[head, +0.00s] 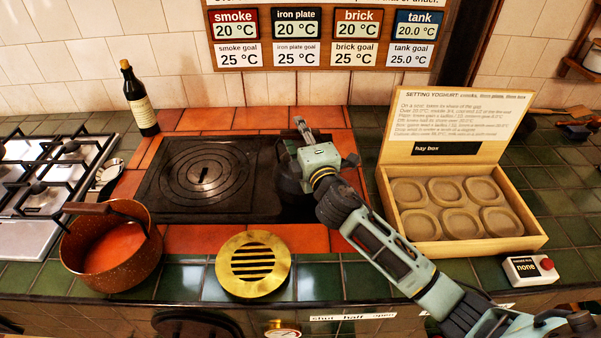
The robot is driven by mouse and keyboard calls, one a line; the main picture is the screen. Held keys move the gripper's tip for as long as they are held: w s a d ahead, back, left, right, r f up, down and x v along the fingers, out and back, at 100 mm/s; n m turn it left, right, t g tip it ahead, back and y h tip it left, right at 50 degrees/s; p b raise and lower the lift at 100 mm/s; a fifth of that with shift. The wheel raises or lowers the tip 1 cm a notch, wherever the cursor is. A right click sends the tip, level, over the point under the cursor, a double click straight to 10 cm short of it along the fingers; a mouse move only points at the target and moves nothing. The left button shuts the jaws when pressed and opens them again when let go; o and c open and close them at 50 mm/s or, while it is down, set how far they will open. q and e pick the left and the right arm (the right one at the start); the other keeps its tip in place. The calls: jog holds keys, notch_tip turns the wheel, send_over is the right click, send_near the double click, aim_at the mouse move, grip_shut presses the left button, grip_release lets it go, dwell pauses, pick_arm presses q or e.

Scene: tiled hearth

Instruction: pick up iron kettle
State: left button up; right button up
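A dark, rounded object, apparently the iron kettle (288,182), stands at the right end of the black iron hot plate (160,190). Much of it is hidden behind my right gripper (302,150), so its handle and spout cannot be made out. My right arm comes in from the lower right, and its gripper is over or against this dark object. The fingertips are largely hidden, and I cannot tell whether they have closed on it. My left gripper is not in view.
A brown pot (138,262) with orange-red contents stands at front left, beside the gas hob (28,235). A dark bottle (138,100) stands behind. A brass grate (253,283) lies in front. The open hay box (520,233) and a button box (530,269) are right.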

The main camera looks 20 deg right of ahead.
jog(key=shift+c, duration=0.4)
grip_shut()
jog(key=shift+r, duration=0.25)
